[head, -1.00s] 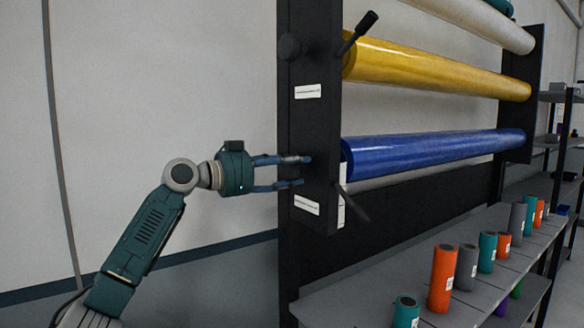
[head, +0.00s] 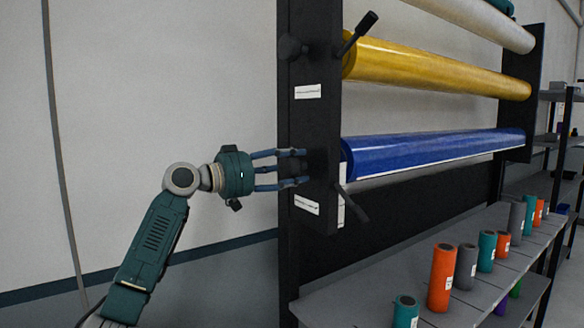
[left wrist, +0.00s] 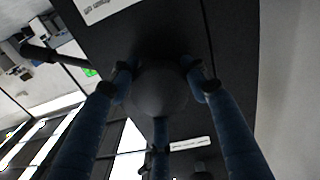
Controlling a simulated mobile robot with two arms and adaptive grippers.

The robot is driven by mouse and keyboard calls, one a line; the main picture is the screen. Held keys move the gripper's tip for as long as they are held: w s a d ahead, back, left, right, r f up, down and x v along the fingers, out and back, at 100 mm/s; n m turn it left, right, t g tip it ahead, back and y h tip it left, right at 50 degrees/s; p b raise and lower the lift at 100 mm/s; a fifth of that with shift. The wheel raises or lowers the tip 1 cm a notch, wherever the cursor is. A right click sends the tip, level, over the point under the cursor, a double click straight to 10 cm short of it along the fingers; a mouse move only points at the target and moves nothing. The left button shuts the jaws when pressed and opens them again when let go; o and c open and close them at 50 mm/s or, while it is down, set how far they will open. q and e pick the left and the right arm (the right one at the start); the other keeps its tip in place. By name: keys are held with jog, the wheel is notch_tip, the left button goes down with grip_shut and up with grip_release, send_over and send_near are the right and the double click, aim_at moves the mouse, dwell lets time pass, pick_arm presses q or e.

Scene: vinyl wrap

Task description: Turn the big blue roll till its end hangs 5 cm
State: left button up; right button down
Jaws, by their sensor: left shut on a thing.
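The big blue roll (head: 430,150) lies level on the lowest bar of the black rack, under the yellow roll. A thin pale edge runs along its lower front side; how far its end hangs is hard to tell. My left gripper (head: 302,167) is at the outer face of the rack's near side plate, level with the blue roll. Its fingers are shut around a dark round knob (left wrist: 160,88), seen in the left wrist view. The knob is mostly hidden by the fingers in the head view. My right gripper is not in view.
The rack's side plate (head: 309,120) carries white labels and dark lever handles, one (head: 355,205) just below the blue roll. A yellow roll (head: 430,70) and a cream roll (head: 490,20) hang above. Small coloured rolls stand on the grey shelf (head: 385,270) below.

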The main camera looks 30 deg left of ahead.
pick_arm(q)
jog(key=shift+s+a+r+n+t, duration=0.1)
jog(key=shift+a+r+n+t, duration=0.15)
jog(key=shift+r+n, duration=0.4)
jog(key=o, duration=1.1)
jog(key=shift+d, duration=0.1)
jog(key=shift+o, duration=0.2)
jog(key=shift+f, duration=0.25)
jog(key=shift+s+a+f, duration=0.15)
jog(key=shift+s+a, duration=0.05)
jog(key=shift+s, duration=0.15)
jog(key=v, duration=1.1)
jog(key=shift+r, duration=0.2)
